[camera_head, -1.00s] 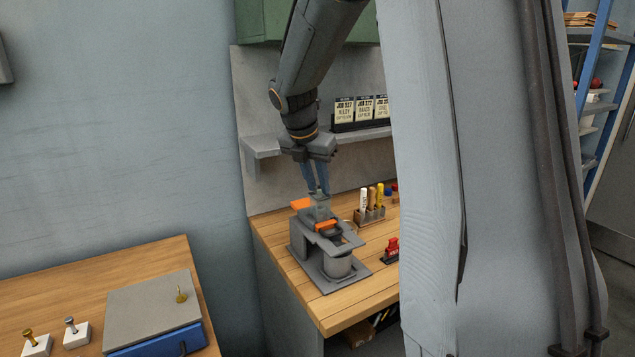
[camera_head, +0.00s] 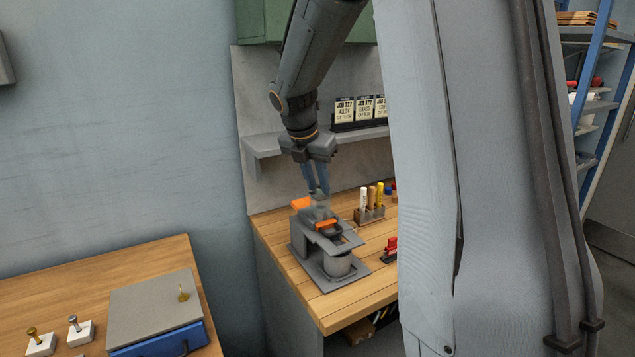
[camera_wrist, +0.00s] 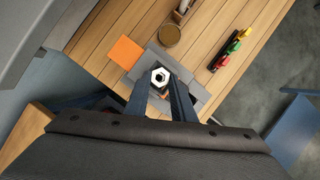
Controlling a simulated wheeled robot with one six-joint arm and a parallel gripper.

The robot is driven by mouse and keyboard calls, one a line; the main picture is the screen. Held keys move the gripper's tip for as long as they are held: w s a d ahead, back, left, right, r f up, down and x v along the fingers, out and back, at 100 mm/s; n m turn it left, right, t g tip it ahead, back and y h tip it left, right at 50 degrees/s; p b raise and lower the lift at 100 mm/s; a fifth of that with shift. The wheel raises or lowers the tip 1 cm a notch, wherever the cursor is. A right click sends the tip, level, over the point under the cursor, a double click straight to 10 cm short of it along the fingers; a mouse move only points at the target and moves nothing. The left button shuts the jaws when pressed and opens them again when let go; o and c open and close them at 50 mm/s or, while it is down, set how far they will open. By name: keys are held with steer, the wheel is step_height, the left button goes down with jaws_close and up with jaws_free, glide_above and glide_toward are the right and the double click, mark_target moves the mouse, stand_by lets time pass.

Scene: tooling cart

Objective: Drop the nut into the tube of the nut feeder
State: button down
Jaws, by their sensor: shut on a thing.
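The nut (camera_wrist: 160,77) is a pale metal hexagon with a hole, held between the fingertips of my gripper (camera_wrist: 161,88) in the wrist view. The nut feeder (camera_head: 320,244) is a grey device with orange parts on the wooden bench, with a round grey cup at its lower front. In the head view my gripper (camera_head: 319,193) points down over the top of the feeder, its fingertips close to the feeder's upper part. The nut is too small to make out in the head view. The feeder's tube is mostly hidden beneath the nut and fingers in the wrist view.
A holder with several markers (camera_head: 370,214) stands right of the feeder, with a red item (camera_head: 390,250) nearby. A shelf (camera_head: 265,146) with job cards (camera_head: 360,111) is behind. A large pale panel blocks the right side. A grey-blue box (camera_head: 160,312) sits on the left bench.

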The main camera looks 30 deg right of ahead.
steer(key=shift+f, duration=0.35)
stand_by(0.7)
steer(key=shift+p, duration=0.55)
stand_by(1.2)
steer(key=c, duration=1.9)
jaws_free()
steer(key=shift+c, duration=0.2)
steer(key=shift+o, duration=1.4)
steer(key=o, duration=0.8)
steer(key=shift+c, duration=0.2)
steer(key=shift+r, duration=0.1)
